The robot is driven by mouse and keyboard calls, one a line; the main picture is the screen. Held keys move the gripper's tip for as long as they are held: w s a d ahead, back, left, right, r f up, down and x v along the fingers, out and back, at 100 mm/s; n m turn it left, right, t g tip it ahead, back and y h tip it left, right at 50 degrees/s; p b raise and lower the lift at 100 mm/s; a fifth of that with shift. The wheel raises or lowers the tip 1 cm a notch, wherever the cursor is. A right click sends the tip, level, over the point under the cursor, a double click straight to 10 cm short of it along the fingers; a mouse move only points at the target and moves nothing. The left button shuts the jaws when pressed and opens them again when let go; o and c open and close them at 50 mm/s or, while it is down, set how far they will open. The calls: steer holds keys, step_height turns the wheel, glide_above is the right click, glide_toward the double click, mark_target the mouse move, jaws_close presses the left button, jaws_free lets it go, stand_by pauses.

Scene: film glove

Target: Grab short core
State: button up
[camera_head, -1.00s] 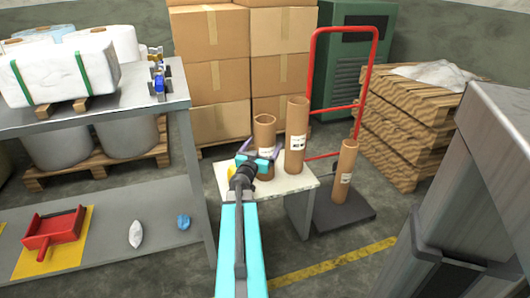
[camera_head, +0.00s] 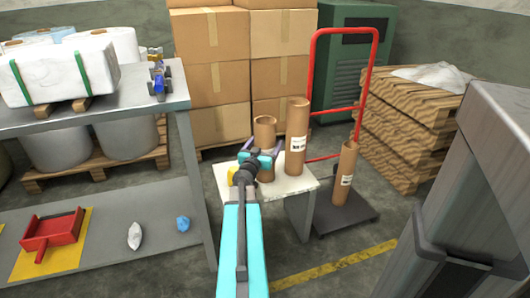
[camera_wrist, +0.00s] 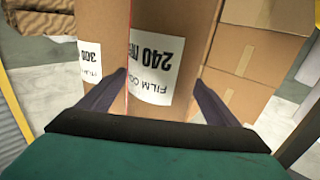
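The short core (camera_head: 264,133) is a brown cardboard tube standing upright on a small pale table (camera_head: 222,184), to the left of a taller tube (camera_head: 298,135). My gripper (camera_head: 262,156) is at its lower part and partly hides it. In the wrist view the short core (camera_wrist: 165,25) carries a white label reading 240 and stands between the two dark fingers. The fingers (camera_wrist: 161,85) are apart, with a narrow gap at the left one. I cannot tell whether the right finger touches it. The tall tube (camera_wrist: 90,25), labelled 300, shows just left of it.
A third tube (camera_head: 344,172) stands on the dark base of a red trolley (camera_head: 312,80) to the right. A grey shelf (camera_head: 190,150) stands at left. Cardboard boxes (camera_head: 220,75) are stacked behind, and a grey metal post (camera_head: 465,190) is at right.

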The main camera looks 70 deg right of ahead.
steer(key=c, duration=1)
steer(key=shift+o, duration=0.2)
steer(key=shift+r, duration=0.15)
step_height(320, 180, up, 28)
steer(key=p, duration=1.5)
steer(key=shift+p, duration=0.3)
